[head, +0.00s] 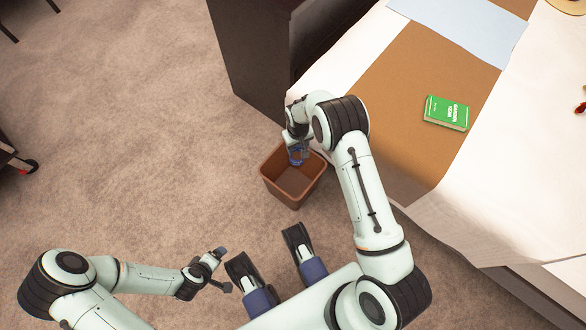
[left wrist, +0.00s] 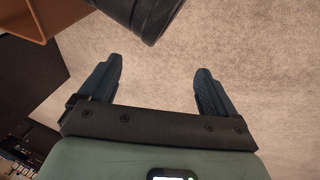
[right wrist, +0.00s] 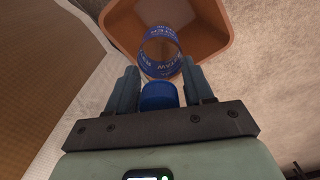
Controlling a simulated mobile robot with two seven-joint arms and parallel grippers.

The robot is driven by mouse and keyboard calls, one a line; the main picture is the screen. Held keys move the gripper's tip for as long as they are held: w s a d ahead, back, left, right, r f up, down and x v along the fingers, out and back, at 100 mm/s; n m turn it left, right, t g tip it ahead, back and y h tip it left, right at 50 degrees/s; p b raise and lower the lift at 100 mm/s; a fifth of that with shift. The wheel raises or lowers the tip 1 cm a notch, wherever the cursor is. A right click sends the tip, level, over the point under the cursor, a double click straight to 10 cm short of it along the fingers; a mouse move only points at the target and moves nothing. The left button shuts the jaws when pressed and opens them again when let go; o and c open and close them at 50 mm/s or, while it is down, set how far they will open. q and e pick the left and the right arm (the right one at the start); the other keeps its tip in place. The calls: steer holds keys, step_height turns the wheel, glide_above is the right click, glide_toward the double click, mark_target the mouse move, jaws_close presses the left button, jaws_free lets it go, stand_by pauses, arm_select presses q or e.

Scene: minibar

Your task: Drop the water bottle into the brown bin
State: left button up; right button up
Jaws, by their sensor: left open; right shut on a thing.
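The brown bin (head: 280,184) stands on the carpet beside the bed, below my right arm in the head view. My right gripper (head: 297,147) is over the bin's back rim. In the right wrist view my right gripper (right wrist: 162,90) is shut on the blue cap of the water bottle (right wrist: 160,55). The bottle is clear with a blue label and hangs toward the opening of the bin (right wrist: 215,45). Its blue label also shows in the head view (head: 297,155), partly hidden by the gripper. My left gripper (head: 224,270) is open and empty above the carpet; its spread fingers show in the left wrist view (left wrist: 158,90).
A dark cabinet (head: 255,55) stands behind the bin. The bed (head: 400,95) with white and brown covers lies to the right, with a green book (head: 446,113) on it. Open carpet (head: 120,130) spreads to the left.

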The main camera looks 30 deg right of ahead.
steer(key=shift+f+b, duration=0.3)
steer(key=shift+f, duration=0.55)
step_height(320, 180, down, 2)
steer(key=shift+b, duration=0.55)
steer(key=shift+f, duration=0.3)
arm_select(q)
steer(key=shift+g, duration=0.5)
steer(key=s+f, duration=0.1)
steer(key=f, duration=0.1)
steer(key=s+a+f, duration=0.1)
steer(key=shift+s+f, duration=0.15)
steer(key=shift+f, duration=0.25)
